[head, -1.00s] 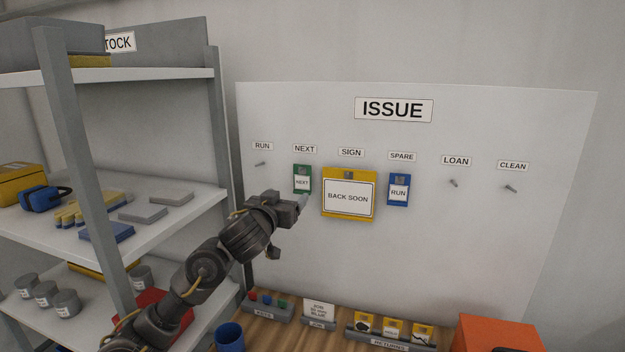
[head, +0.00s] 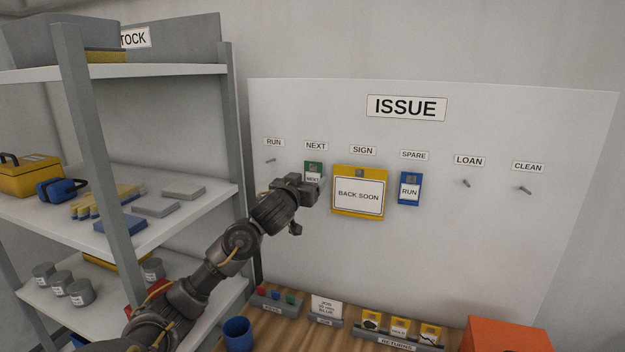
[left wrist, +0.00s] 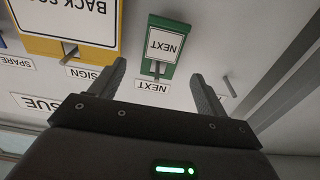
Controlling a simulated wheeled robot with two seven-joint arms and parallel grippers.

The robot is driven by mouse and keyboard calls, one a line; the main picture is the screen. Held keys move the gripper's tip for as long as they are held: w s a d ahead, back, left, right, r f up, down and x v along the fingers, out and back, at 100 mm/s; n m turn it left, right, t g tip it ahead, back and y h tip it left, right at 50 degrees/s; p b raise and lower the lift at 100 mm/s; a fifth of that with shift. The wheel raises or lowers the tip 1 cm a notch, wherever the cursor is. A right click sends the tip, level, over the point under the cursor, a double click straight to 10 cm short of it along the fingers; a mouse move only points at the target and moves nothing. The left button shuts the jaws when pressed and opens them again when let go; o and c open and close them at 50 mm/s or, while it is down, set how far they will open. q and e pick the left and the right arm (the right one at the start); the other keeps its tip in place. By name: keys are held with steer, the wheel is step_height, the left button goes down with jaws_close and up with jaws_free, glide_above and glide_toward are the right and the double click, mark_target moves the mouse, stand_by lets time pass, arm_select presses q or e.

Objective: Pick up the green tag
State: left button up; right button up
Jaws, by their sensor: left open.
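The green tag (head: 313,168) with a white NEXT label hangs on the peg under the NEXT sign on the white board. My left gripper (head: 312,186) is just in front of it in the head view and covers its lower part. In the left wrist view the green tag (left wrist: 162,48) appears upside down, beyond and between the two spread fingers of the left gripper (left wrist: 160,85). The fingers are open, with nothing between them that I can see held. My right gripper is not in view.
The yellow BACK SOON sign (head: 358,193) hangs close to the right of the green tag. A blue RUN tag (head: 409,189) hangs under SPARE. A grey shelf rack (head: 228,130) stands at the left. A blue cup (head: 237,333) and a key tray (head: 279,303) are below.

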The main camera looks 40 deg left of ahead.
mark_target(313, 173)
arm_select(q)
steer(key=p+x, duration=0.1)
steer(key=x, duration=0.3)
steer(key=shift+w+f, duration=0.1)
steer(key=shift+c, duration=0.5)
steer(key=c, duration=0.9)
